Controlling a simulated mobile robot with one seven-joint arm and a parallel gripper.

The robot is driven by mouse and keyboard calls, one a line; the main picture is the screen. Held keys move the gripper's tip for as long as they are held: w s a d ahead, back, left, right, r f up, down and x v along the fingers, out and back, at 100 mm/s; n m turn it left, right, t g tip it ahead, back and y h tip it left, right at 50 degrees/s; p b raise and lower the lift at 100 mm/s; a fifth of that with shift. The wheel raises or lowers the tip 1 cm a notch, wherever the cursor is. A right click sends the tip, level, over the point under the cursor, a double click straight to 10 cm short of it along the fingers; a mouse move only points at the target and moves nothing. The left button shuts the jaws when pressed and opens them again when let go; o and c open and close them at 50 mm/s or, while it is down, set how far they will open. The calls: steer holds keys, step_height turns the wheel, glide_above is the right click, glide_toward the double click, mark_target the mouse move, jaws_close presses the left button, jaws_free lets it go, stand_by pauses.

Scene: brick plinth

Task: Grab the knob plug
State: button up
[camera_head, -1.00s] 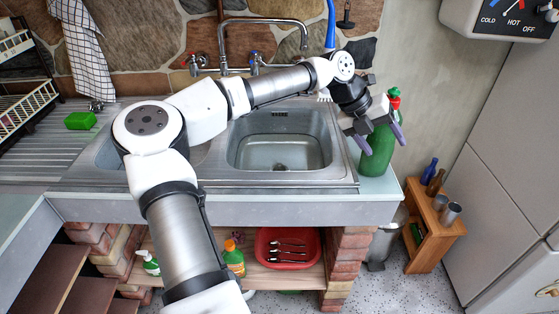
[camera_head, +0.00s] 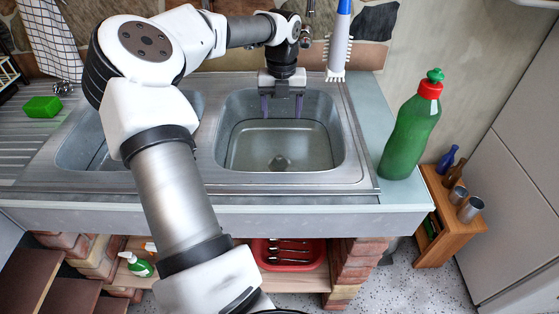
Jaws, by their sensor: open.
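A small dark round piece (camera_head: 280,162) sits at the drain on the floor of the right basin. It may be the knob plug, but it is too small to tell it from the drain itself. My gripper (camera_head: 282,112) points down over the back part of the right basin (camera_head: 334,165). Its two purple fingers are apart, with nothing between them. In the picture it is above the dark piece, and clear of it.
A green bottle with a red cap (camera_head: 410,130) stands on the counter right of the sink. A green sponge (camera_head: 42,107) lies on the drainboard. My arm crosses the left basin.

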step_height(320, 180, down, 2)
steer(key=b, duration=0.2)
glide_above(279, 156)
steer(key=f, duration=1)
steer(key=shift+s+d+f, duration=0.15)
steer(key=shift+s+d, duration=0.2)
steer(key=shift+s, duration=0.05)
steer(key=shift+w+a+f+p, duration=0.15)
steer(key=shift+f+p, duration=0.25)
steer(key=shift+f, duration=0.95)
steer(key=shift+w+a+f+p, duration=0.15)
steer(key=shift+f+p, duration=0.2)
steer(key=shift+f, duration=1)
steer(key=c, duration=1.1)
steer(key=shift+o, duration=0.2)
steer(key=shift+r, duration=0.1)
